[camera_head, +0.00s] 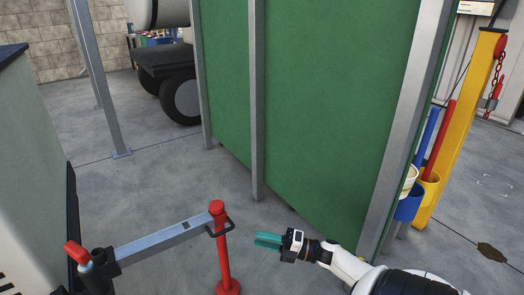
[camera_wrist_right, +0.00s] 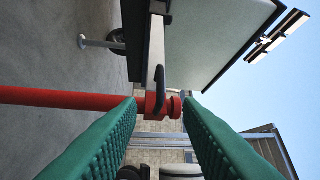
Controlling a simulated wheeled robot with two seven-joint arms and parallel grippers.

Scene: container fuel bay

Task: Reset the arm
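A grey metal arm (camera_head: 165,242) runs from a dark pivot with a red handle (camera_head: 77,252) at lower left to a red post (camera_head: 222,255). The arm's far end, with a black loop handle (camera_head: 222,227), is at the post's top. My right gripper (camera_head: 258,240) has teal fingers and is to the right of the post, pointing at it, empty. In the right wrist view its fingers are apart, with the red post (camera_wrist_right: 70,97), the grey arm (camera_wrist_right: 155,45) and the black loop (camera_wrist_right: 160,92) beyond the fingertips. My left gripper is not in view.
A large green panel (camera_head: 330,90) with grey uprights stands behind my right gripper. A pale cabinet (camera_head: 35,150) stands at left. A yellow post (camera_head: 465,120) and blue and yellow buckets (camera_head: 408,205) are at right. Concrete floor is clear between the arm and the panel.

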